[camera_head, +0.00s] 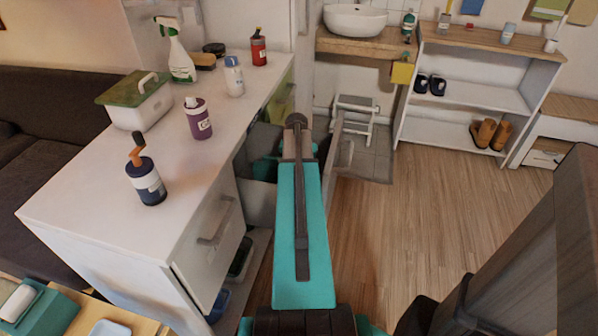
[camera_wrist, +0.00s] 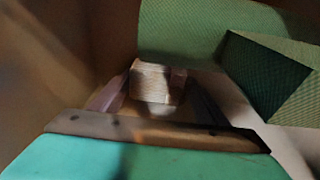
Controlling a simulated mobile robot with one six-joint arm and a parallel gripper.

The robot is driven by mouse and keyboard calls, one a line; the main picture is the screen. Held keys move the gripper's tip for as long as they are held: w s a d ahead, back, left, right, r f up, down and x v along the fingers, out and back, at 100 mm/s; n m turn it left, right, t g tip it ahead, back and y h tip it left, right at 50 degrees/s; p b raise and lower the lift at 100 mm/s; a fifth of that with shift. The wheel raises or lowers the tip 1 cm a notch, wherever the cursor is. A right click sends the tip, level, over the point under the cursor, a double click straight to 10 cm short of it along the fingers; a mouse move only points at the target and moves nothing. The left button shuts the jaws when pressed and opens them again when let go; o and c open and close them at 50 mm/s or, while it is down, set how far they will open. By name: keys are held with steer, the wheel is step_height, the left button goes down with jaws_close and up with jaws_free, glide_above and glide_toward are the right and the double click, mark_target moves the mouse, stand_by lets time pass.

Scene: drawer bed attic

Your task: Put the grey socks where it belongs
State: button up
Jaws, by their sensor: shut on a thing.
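My gripper (camera_wrist: 152,98) is shut on a small pale ribbed bundle, which looks like the grey socks (camera_wrist: 153,84), in the wrist view. The bundle sits between the two dark fingers; its lower part is blurred. Green textured surfaces (camera_wrist: 190,30) lie close beyond and to the right of it. In the head view my arm reaches forward beside the white counter, toward an open drawer (camera_head: 258,198). The fingers and the socks are hidden there.
The white counter (camera_head: 90,205) carries a green-lidded box (camera_head: 137,103), a purple bottle (camera_head: 198,119), a dark blue pump bottle (camera_head: 147,178) and a spray bottle (camera_head: 178,55). A shelf with shoes (camera_head: 465,95) stands at the back right. The wooden floor (camera_head: 420,210) is open.

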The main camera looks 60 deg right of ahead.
steer(key=shift+f, duration=0.15)
steer(key=o, duration=1)
steer(key=shift+o, duration=0.2)
step_height(320, 180, up, 12)
steer(key=a, duration=0.1)
steer(key=shift+s+a, duration=0.25)
steer(key=shift+a, duration=0.1)
steer(key=shift+r+p, duration=0.25)
steer(key=shift+p, duration=0.15)
